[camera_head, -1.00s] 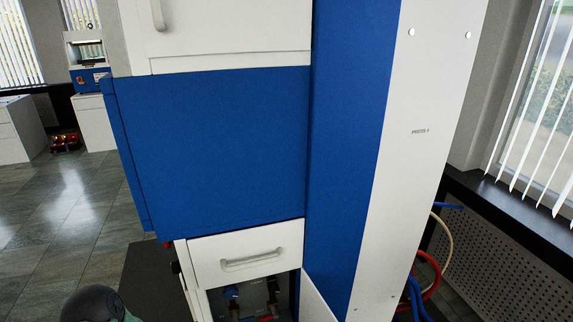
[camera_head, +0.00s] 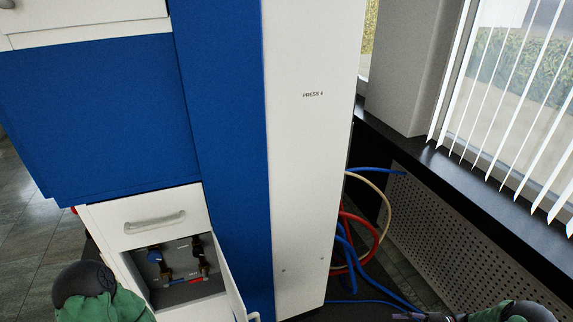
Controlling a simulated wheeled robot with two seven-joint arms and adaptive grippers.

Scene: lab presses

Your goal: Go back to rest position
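The press cabinet (camera_head: 312,150), white and blue with the label PRESS 4, fills the middle of the head view. My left arm (camera_head: 95,298) shows only as a dark and green joint at the bottom left; its gripper is out of view. Part of my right arm (camera_head: 505,312) shows at the bottom right edge, green and dark. A dark end piece, which looks like my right gripper (camera_head: 418,317), is cut off by the bottom edge. Whether it is open or shut does not show.
Below a white drawer (camera_head: 150,222), an open compartment (camera_head: 185,297) holds valves and pipes, its door (camera_head: 232,283) swung open. Red, blue and cream hoses (camera_head: 350,240) hang behind the press. A perforated radiator cover (camera_head: 430,225) under the window sill (camera_head: 440,165) bounds the right side.

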